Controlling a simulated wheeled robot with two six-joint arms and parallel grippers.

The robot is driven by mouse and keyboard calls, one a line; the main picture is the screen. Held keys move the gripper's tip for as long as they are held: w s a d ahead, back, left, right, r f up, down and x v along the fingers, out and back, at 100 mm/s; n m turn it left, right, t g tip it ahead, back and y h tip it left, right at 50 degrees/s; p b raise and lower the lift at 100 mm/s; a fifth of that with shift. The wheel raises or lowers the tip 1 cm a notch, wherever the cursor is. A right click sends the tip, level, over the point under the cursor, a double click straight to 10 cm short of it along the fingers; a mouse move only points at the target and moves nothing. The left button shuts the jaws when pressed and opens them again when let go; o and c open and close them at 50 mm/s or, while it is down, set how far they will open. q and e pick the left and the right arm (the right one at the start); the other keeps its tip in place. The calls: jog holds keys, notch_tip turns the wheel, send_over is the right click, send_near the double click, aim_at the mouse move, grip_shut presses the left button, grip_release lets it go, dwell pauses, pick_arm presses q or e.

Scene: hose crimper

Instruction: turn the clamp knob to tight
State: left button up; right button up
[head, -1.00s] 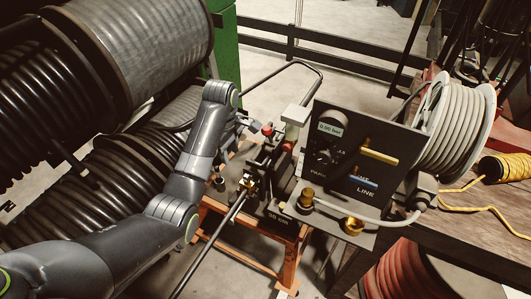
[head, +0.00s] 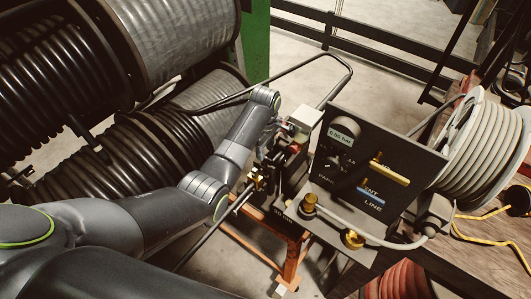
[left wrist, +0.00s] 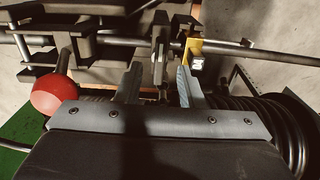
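The hose crimper (head: 290,160) stands on an orange-brown stand, with a hose running through it. My left gripper (left wrist: 158,80) is open in the left wrist view, its two fingers apart and pointing at the crimper. Between and just beyond the fingertips is a dark upright part (left wrist: 159,50), perhaps the clamp knob; I cannot tell for sure, nor whether the fingers touch it. A yellow-brass fitting (left wrist: 193,47) sits by the right finger. A red ball (left wrist: 53,96) on a lever is left of the gripper. In the head view my arm mostly hides the gripper. My right gripper is not visible.
A dark panel (head: 375,150) with a gauge reading, a dial and brass fittings stands right of the crimper. Large black hose reels (head: 150,150) fill the left. A white hose reel (head: 490,145) is on the bench at right. A bent bar (head: 345,80) rises behind.

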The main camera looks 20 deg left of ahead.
pick_arm(q)
jog(key=shift+f, duration=1.6)
grip_shut()
